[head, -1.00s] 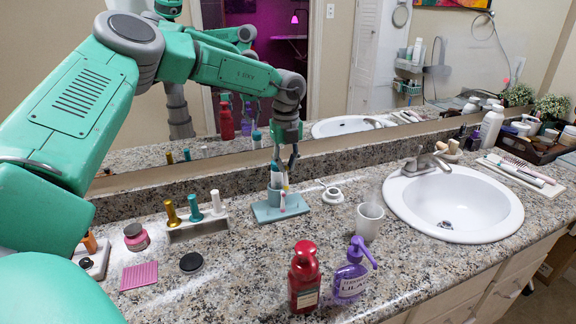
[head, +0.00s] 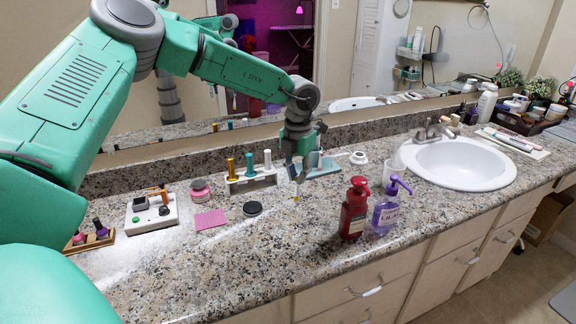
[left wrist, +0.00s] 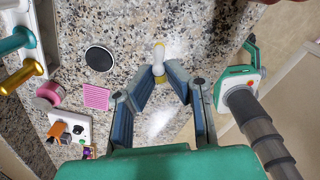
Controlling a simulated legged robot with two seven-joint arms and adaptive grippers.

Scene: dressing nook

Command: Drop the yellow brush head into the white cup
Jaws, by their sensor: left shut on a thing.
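My left gripper (head: 297,178) is shut on the yellow brush head (head: 295,199), whose small yellow end shows below the fingers, above the counter. In the left wrist view, the brush head (left wrist: 158,70) is pale with a yellow band and sits between the fingertips (left wrist: 159,75). The white cup (head: 393,162) stands on the counter to the right of the gripper, beside the sink, partly hidden behind the purple pump bottle. The cup is not visible in the left wrist view. My right gripper is not in view.
A red bottle (head: 354,208) and a purple pump bottle (head: 386,207) stand right of the gripper, before the cup. A teal holder (head: 323,167) and a white rack (head: 250,181) stand behind. A black disc (head: 252,209) and pink pad (head: 209,219) lie left. Front counter is clear.

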